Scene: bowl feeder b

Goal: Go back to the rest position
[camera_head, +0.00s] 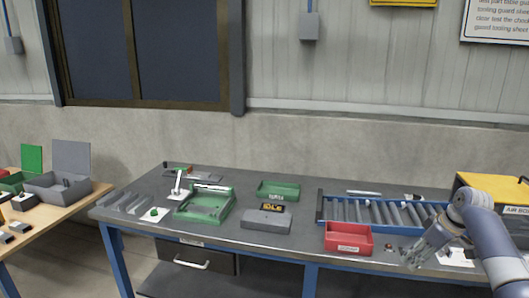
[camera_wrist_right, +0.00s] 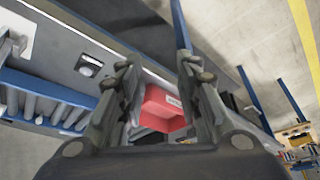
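My right arm comes in from the right edge in the head view. My right gripper (camera_head: 414,258) hangs over the front right part of the grey workbench (camera_head: 290,240), right of the red bin (camera_head: 348,238). In the right wrist view the two fingers of the right gripper (camera_wrist_right: 158,72) stand apart with nothing held between them. The red bin (camera_wrist_right: 160,108) shows beyond the gap between the fingers. My left gripper is in neither view.
A blue-framed roller rack (camera_head: 375,212) lies behind the red bin. A yellow-topped box (camera_head: 492,184) stands at the right. A green tray (camera_head: 278,190), a grey block (camera_head: 266,221) and a green fixture (camera_head: 205,205) are farther left. A wooden table (camera_head: 60,215) stands at far left.

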